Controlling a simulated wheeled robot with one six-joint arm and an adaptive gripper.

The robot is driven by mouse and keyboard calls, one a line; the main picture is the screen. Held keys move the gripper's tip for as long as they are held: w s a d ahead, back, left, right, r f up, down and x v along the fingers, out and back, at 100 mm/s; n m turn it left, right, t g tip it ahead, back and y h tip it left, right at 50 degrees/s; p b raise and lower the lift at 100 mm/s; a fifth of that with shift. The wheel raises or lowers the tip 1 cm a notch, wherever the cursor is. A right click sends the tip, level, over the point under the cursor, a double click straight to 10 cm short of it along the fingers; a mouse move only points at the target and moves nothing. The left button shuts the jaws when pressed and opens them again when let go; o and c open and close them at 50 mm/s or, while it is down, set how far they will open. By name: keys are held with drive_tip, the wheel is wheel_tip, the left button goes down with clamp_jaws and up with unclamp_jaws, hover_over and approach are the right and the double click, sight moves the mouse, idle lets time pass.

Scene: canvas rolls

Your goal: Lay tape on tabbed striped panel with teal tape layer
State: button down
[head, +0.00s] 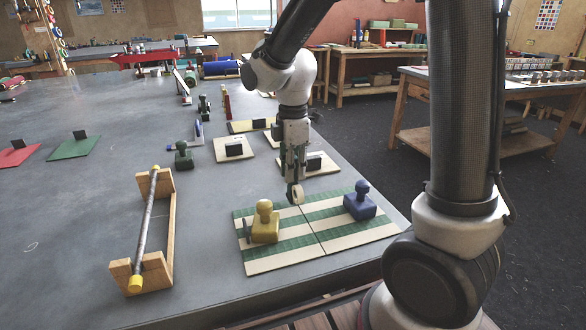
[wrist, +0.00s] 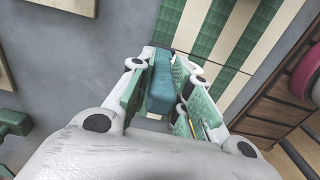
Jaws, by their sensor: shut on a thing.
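The green-and-cream striped panel (head: 290,257) lies flat at the table's near right edge, with a dark seam across its middle. It also shows at the top of the wrist view (wrist: 186,24). A yellow knobbed weight (head: 265,224) stands on its left part and a blue knobbed weight (head: 360,203) on its right part. My gripper (head: 294,183) points down over the panel's far edge near the seam. It is shut on a small tape roll (head: 297,194), whose side looks pale in the head view and whose outer face is teal in the wrist view (wrist: 161,84).
A wooden stand (head: 172,230) with a yellow-ended bar is left of the panel. Cream boards with black blocks (head: 234,149) and a dark green weight (head: 184,155) lie behind. Green (head: 77,149) and red (head: 14,155) boards are far left. The table between is clear.

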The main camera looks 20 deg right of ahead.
sight(298, 185)
drive_tip(key=shift+f, duration=0.6)
idle(0.3)
drive_tip(key=shift+s, duration=1.55)
drive_tip(key=shift+s, duration=1.5)
drive_tip(key=shift+s, duration=1.5)
drive_tip(key=shift+s, duration=0.1)
